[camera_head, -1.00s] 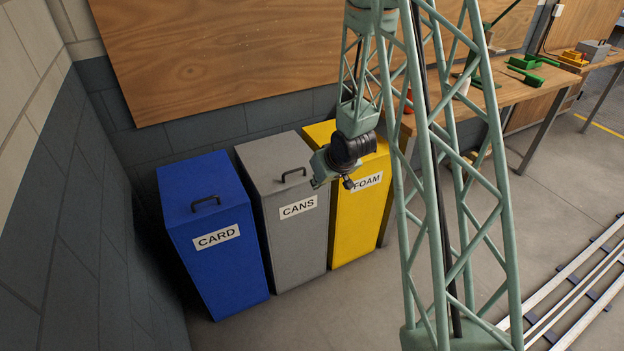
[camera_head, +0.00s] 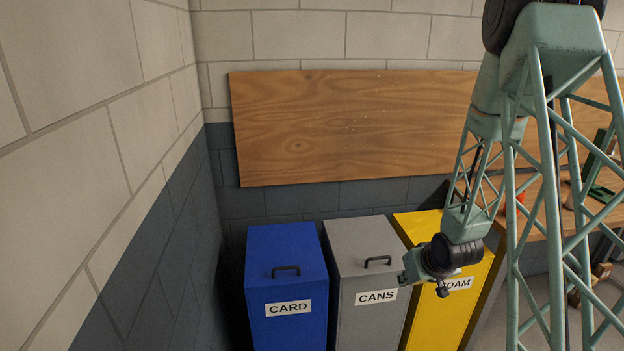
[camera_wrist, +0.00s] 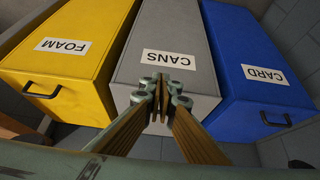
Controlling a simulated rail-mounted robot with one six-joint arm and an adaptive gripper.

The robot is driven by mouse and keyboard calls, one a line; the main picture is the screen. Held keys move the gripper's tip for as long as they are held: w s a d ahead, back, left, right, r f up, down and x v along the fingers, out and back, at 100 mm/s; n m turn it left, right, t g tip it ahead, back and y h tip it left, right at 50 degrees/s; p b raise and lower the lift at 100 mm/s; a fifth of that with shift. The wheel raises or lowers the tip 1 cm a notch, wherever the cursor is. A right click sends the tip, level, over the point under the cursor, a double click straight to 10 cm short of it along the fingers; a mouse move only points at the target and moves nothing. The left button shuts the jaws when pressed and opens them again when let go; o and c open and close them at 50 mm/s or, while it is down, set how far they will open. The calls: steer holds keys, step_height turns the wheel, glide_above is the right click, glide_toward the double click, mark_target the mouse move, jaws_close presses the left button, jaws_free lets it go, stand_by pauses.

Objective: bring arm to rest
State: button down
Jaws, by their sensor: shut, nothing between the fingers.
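My gripper (camera_wrist: 160,92) shows in the wrist view with its fingers closed together and nothing between them. It is in front of the grey bin labelled CANS (camera_wrist: 190,40), seen upside down there. In the head view my gripper (camera_head: 408,272) hangs at the end of my green lattice arm, in front of the grey CANS bin (camera_head: 358,325) and the yellow bin labelled FOAM (camera_head: 440,320). My wrist covers part of the FOAM label. I cannot tell whether the gripper touches a bin.
A blue bin labelled CARD (camera_head: 288,330) stands left of the grey bin, near the block wall (camera_head: 90,120). A wooden board (camera_head: 350,125) hangs behind the bins. A wooden workbench (camera_head: 600,215) is partly hidden behind my arm at the right.

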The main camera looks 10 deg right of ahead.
steer(key=s+a+r+h, duration=0.1)
steer(key=s+a+r, duration=0.3)
steer(key=r, duration=0.5)
steer(key=s+a+r+g, duration=0.1)
steer(key=s+r, duration=0.5)
steer(key=r, duration=0.4)
steer(key=s+a+r+h, duration=0.1)
steer(key=s+a+r, duration=0.25)
steer(key=r, duration=0.55)
steer(key=s+a+r, duration=0.3)
steer(key=s+r, duration=0.1)
steer(key=s, duration=0.6)
steer(key=s+a+r+g+y, duration=0.1)
steer(key=s+a+r, duration=0.2)
steer(key=s, duration=0.7)
steer(key=s+a+r, duration=0.4)
steer(key=s+r, duration=0.1)
steer(key=s, duration=0.5)
steer(key=shift+r+g+y, duration=0.3)
steer(key=shift+r+y, duration=0.05)
steer(key=shift+y, duration=0.05)
